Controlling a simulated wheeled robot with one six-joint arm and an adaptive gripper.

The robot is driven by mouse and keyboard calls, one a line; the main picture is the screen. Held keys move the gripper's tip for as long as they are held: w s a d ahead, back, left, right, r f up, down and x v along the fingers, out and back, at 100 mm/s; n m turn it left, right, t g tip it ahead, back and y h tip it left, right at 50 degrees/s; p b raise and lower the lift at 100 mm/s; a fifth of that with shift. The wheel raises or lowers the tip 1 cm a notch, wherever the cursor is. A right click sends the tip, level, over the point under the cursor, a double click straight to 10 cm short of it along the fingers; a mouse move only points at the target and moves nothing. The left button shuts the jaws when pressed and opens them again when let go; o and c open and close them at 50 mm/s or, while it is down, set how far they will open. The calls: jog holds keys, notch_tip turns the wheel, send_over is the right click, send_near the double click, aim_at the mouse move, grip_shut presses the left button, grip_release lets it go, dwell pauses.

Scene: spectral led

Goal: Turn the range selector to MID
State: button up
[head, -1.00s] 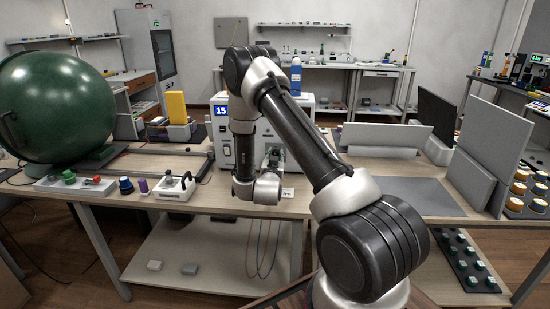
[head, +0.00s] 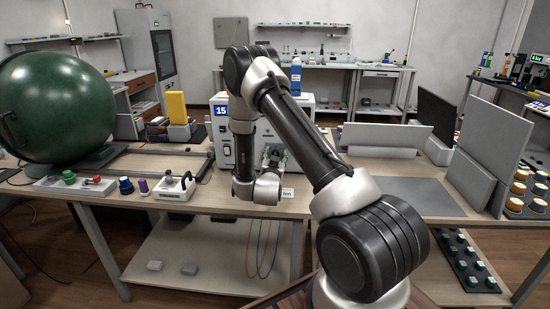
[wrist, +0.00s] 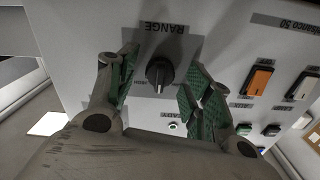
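The range selector (wrist: 160,72) is a black knob on a light grey panel, under an upside-down RANGE label (wrist: 164,28) in the wrist view. Its narrow ridge runs roughly up and down in the picture. My gripper (wrist: 161,76) is open, with one green-padded finger on each side of the knob and gaps between pads and knob. In the head view my gripper (head: 271,157) is at the front of the white instrument box (head: 223,148), and my arm hides the knob.
An orange switch (wrist: 258,81) and a white switch (wrist: 302,86) sit right of the knob in the wrist view. A blue-white bottle (head: 296,78) stands on the box. A green sphere (head: 55,108) is at the left and grey panels (head: 492,140) at the right.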

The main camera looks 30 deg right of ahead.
jog(key=shift+s, duration=0.1)
jog(key=v, duration=1.2)
dwell(0.4)
jog(key=w+a+r+g+y, duration=0.2)
jog(key=w+a+r+y, duration=0.1)
jog(key=w+r+y, duration=0.4)
jog(key=s+a+r+n+g+y, duration=0.2)
jog(key=s+a+r+n+y, duration=0.15)
jog(key=s+r, duration=0.45)
jog(key=s+d+r+n+g, duration=0.1)
jog(key=s+r+g, duration=0.1)
jog(key=s, duration=0.7)
jog(key=s+d+r+n+g, duration=0.1)
jog(key=s+r, duration=0.3)
jog(key=s, duration=0.6)
jog(key=s+d+r+n+g, duration=0.1)
jog(key=s+r+n+g, duration=0.2)
jog(key=s, duration=0.7)
jog(key=shift+s+r+g, duration=0.25)
jog(key=shift+r+g, duration=0.15)
